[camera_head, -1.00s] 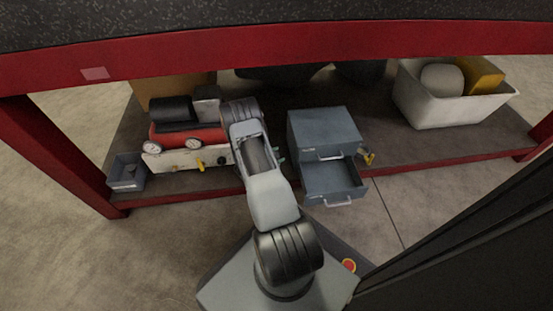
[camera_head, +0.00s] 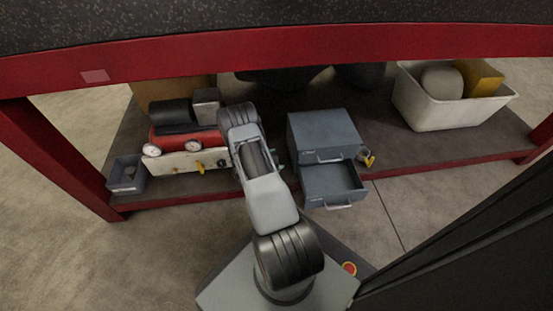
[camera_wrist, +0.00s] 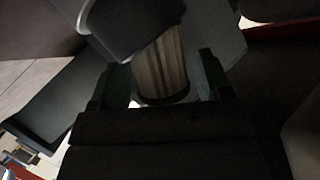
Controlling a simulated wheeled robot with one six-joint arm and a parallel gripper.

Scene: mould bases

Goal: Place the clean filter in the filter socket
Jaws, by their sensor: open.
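In the wrist view, a pale pleated cylinder (camera_wrist: 160,65), which looks like a filter, stands between the two greenish fingers of my gripper (camera_wrist: 157,82). The fingers are open on either side of it. I cannot tell whether either touches it. A dark rounded part (camera_wrist: 135,25) covers its upper end. A dark ring shows around its lower end. I cannot tell whether this is the clean filter or which part is the socket. In the head view my arm hides most of the gripper and the pleated cylinder.
Left of my arm on the low shelf is a red compressor (camera_head: 188,141) with gauges and yellow knobs. A small grey bin (camera_head: 127,180) stands beside it. Right of my arm is a blue-grey cabinet (camera_head: 322,128) with an open drawer (camera_head: 335,180). A white tub (camera_head: 450,112) stands farther right.

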